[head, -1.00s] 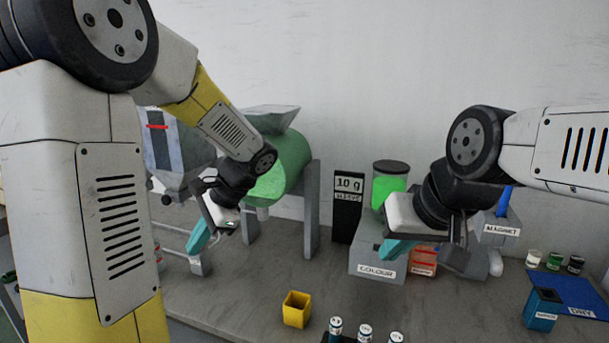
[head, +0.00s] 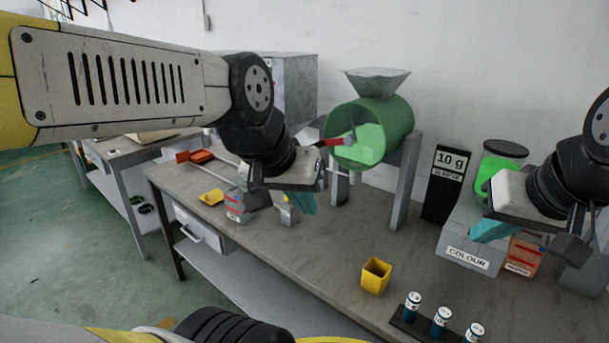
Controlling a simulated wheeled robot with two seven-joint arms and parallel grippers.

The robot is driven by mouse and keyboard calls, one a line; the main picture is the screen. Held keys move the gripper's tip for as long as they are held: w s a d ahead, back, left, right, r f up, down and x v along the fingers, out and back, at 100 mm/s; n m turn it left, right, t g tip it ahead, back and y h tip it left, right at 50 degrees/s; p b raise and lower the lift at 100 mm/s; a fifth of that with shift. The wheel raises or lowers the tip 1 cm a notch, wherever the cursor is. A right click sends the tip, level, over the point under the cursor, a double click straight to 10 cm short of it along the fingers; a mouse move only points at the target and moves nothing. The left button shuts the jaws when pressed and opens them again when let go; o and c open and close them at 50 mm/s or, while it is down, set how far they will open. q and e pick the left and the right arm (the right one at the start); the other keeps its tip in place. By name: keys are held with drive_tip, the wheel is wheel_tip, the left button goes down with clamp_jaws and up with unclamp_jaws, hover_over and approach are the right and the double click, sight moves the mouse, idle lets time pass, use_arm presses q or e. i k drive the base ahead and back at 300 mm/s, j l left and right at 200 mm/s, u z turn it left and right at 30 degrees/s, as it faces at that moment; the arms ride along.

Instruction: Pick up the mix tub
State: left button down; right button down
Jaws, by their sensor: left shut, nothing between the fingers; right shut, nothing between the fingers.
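A small yellow square open-topped tub (head: 376,277), which I take to be the mix tub, stands upright on the grey workbench (head: 330,262) near its front edge. It looks empty, though its bottom is hard to see. My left gripper (head: 303,203), with teal fingertips, is shut and empty above the bench, to the left of and behind the tub in the picture. My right gripper (head: 490,231) is shut and empty, in front of the colour unit (head: 468,255), to the right of the tub. Neither gripper touches the tub.
A green drum with a hopper (head: 372,130) stands behind on grey legs. A black 10 g sign (head: 446,185) is beside it. A rack (head: 408,325) of several small vials lies right of the tub. A yellow scoop (head: 211,197) lies far left.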

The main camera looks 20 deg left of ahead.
sight(234, 204)
drive_tip(key=u, duration=1.2)
drive_tip(key=i+j+z, duration=0.1)
drive_tip(key=i+j, duration=0.5)
drive_tip(key=i+j+z, duration=0.1)
drive_tip(key=i+j, duration=0.5)
drive_tip(key=j, duration=0.2)
